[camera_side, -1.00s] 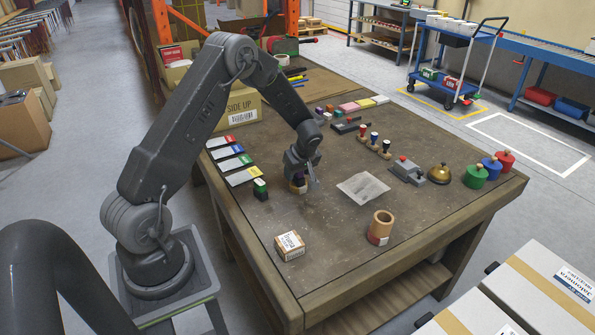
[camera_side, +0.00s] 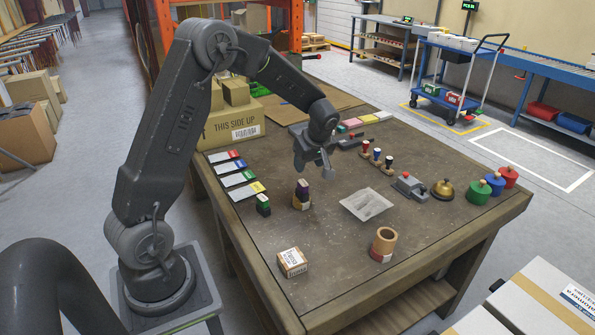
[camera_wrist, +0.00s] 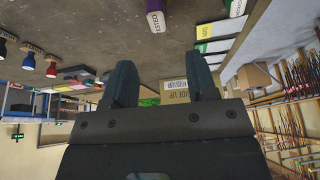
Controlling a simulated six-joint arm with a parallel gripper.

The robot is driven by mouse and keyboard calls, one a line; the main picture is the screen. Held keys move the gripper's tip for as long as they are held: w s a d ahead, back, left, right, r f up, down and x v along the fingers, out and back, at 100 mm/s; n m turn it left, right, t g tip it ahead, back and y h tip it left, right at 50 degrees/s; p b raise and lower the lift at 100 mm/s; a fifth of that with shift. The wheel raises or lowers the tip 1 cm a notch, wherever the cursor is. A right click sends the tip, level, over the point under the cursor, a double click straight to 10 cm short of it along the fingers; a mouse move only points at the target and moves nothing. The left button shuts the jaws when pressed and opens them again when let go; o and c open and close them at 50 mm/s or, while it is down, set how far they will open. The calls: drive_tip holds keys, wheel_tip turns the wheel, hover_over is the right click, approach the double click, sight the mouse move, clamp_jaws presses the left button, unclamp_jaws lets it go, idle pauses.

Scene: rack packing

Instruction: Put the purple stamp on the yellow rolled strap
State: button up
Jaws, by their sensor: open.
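The purple stamp (camera_side: 303,187) stands upright on top of a small tan-brown object (camera_side: 302,202) in the middle-left of the table. That object is where the yellow rolled strap would be, but it is too small to identify for certain. My gripper (camera_side: 314,172) is open and empty, above and behind the stamp, clear of it. In the wrist view, the purple stamp (camera_wrist: 157,20), with a white label, shows at the top edge beyond my open fingers (camera_wrist: 160,82).
A green stamp (camera_side: 263,204) stands left of the purple one, beside several coloured cards (camera_side: 237,179). A small box (camera_side: 292,262), a tape roll (camera_side: 383,243) and a clear bag (camera_side: 367,203) lie nearer the front. Bare table surrounds them.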

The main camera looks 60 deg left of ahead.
drive_tip(key=s+d+r+m+t, duration=0.2)
drive_tip(key=s+d+r+m, duration=0.2)
drive_tip(key=d+r, duration=0.35)
drive_tip(key=s+d+r+m+t+h, duration=0.1)
drive_tip(key=s+d+r+m+h, duration=0.1)
drive_tip(key=s+d+r+m, duration=0.2)
drive_tip(key=s+d+r+m+t+h, duration=0.2)
drive_tip(key=s+d+r+m, duration=0.2)
drive_tip(key=s+d+m, duration=0.5)
drive_tip(key=s+d, duration=0.1)
drive_tip(key=s, duration=0.4)
drive_tip(key=shift+s+d+r+m+t, duration=0.2)
drive_tip(key=shift+s+d+m+t, duration=0.1)
drive_tip(key=shift+d+m, duration=0.1)
